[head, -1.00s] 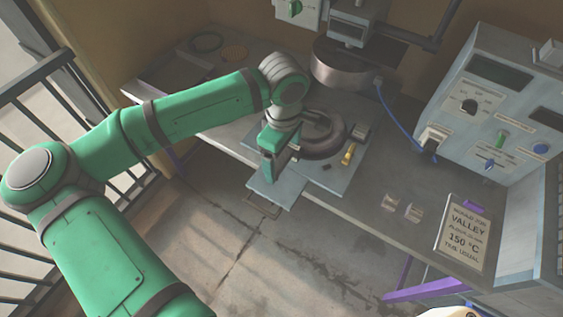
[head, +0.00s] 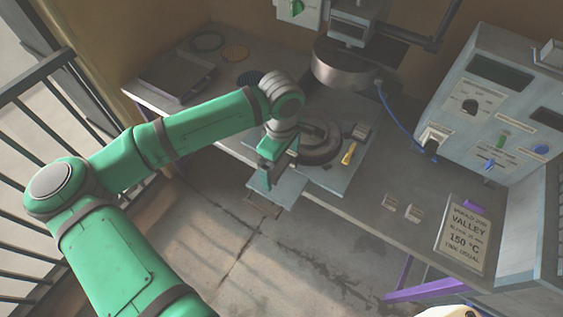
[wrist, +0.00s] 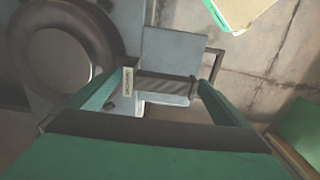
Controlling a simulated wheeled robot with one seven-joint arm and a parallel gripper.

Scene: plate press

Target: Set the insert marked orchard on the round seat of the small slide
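In the wrist view, the insert (wrist: 165,86) spans the gap between my two fingers. It has a dark striped band and a pale end label, whose small sideways lettering I cannot read surely. My gripper (head: 264,180) appears shut on it, fingers pointing down over the front of the press plate. The small slide (head: 286,190) is a grey plate jutting out at the bench front. It also shows in the wrist view (wrist: 175,48), just beyond the insert, with a dark handle (wrist: 217,66). Its round seat is not discernible behind my gripper and the insert.
A dark round ring (head: 322,152) lies behind my gripper, with a yellow piece (head: 348,153) beside it. The press head (head: 345,66) hangs above. A control box stands at right.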

